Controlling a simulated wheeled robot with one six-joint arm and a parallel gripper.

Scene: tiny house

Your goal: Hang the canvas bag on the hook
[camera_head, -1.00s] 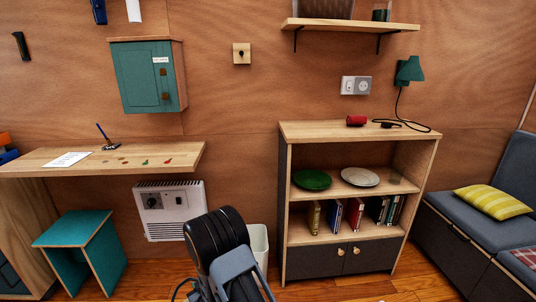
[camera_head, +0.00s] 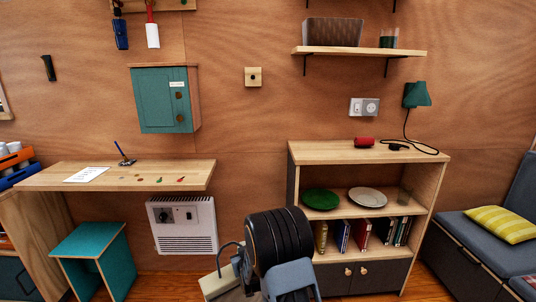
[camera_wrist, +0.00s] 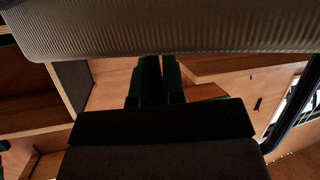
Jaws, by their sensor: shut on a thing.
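A grey-brown ribbed surface, which I take as the canvas bag (camera_wrist: 180,28), spans the top of the wrist view very close up. My gripper (camera_wrist: 158,66) has its dark green fingers close together, running up to the bag's lower edge; the contact itself is hidden. In the head view a beige piece (camera_head: 218,284) shows beside my arm at the bottom; I cannot tell whether it is part of the bag. A small square wooden plate with a dark peg, apparently the hook (camera_head: 253,77), is on the wall and bare.
A teal wall cabinet (camera_head: 164,99) is left of the hook, above a wooden desk (camera_head: 45,181) and a white heater (camera_head: 184,226). A bookcase (camera_head: 367,152) stands to the right under a wall shelf (camera_head: 358,51). The wall around the hook is clear.

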